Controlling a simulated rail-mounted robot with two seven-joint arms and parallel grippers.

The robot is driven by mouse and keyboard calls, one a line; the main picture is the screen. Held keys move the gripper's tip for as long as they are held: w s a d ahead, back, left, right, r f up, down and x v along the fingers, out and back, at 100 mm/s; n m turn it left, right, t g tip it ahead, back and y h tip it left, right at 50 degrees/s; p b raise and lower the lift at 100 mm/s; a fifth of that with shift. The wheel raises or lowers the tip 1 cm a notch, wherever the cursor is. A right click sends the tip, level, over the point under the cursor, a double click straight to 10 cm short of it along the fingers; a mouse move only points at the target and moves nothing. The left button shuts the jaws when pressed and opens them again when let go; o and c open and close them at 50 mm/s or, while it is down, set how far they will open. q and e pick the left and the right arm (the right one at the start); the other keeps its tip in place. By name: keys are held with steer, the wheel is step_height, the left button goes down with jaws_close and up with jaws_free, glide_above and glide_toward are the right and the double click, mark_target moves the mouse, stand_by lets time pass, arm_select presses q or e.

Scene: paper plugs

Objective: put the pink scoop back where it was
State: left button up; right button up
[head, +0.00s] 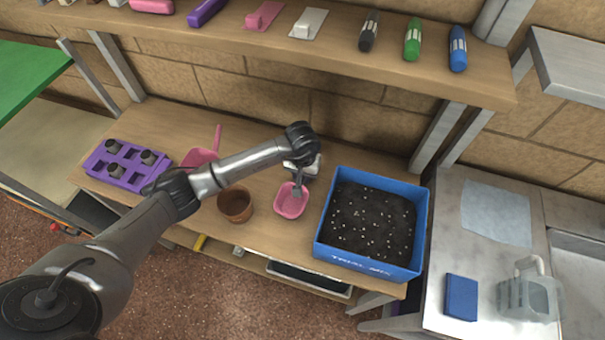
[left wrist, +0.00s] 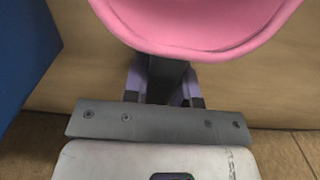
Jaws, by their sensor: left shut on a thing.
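A pink scoop (head: 291,202) is at the middle of the wooden bench, between the brown pot and the blue tub. My left gripper (head: 298,186) reaches down to it from behind and is shut on it. In the left wrist view the scoop's rounded pink bowl (left wrist: 200,22) fills the top, just beyond my left fingers (left wrist: 164,88). The gripped part is mostly hidden there, and I cannot tell whether the scoop touches the bench. My right gripper is not in view.
A blue tub (head: 322,238) of dark soil stands close right of the scoop. A brown pot (head: 235,205) is left of it. Further left are another pink pan-like thing (head: 201,157) with a raised handle and a purple tray (head: 127,181). A shelf (head: 300,62) runs above.

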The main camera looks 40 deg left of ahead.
arm_select(q)
steer(key=shift+w, duration=0.1)
steer(key=shift+f, duration=0.1)
steer(key=o, duration=0.9)
steer(key=shift+r, duration=0.4)
step_height(320, 180, up, 12)
steer(key=shift+f+p, duration=0.2)
steer(key=shift+p, duration=0.45)
